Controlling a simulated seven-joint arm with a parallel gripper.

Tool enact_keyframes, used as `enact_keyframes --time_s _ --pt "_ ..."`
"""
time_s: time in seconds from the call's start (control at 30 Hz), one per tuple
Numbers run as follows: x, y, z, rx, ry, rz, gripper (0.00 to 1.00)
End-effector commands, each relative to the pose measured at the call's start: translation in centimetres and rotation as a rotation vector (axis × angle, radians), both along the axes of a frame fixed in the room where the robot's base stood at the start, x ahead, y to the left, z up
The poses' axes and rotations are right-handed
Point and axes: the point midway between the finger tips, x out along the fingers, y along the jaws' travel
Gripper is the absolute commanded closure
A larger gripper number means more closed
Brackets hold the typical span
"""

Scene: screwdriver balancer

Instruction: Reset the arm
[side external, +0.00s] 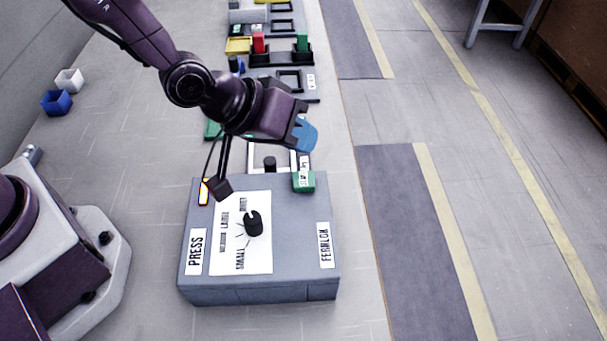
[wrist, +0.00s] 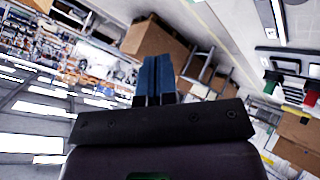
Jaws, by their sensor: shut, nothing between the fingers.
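My gripper (side external: 304,135) has blue fingers and hangs in the air above the far right part of the grey box, pointing right and tilted sideways. In the wrist view its two blue fingers (wrist: 155,78) lie side by side, shut with nothing between them. The wrist view looks out across the room, with shelves and ceiling lights at a steep tilt. The grey box (side external: 300,275) below has a black knob (side external: 254,223) on a white label panel. My gripper appears clear of the box and touches nothing that I can see.
A green block (side external: 304,182) with a white label sits at the box's far right corner. Farther back stand a red block (side external: 258,43), a yellow tray (side external: 238,46) and black frames.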

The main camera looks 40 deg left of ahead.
Motion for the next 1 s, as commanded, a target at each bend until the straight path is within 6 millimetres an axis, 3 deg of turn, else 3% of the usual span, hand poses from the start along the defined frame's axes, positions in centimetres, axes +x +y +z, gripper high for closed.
enact_keyframes --time_s 0.27,0.43,0.53,0.77,1.0 --pt "-0.1 0.0 -0.2 0.013 0.005 -0.013 1.0" --pt "-2.5 0.8 -2.0 0.117 0.121 -0.111 1.0" --pt "-4.1 2.5 -1.8 0.214 0.194 -0.186 1.0" --pt "-7.1 9.1 3.1 0.419 0.293 -0.282 1.0" --pt "-11.7 16.1 10.0 0.54 0.335 -0.265 1.0"
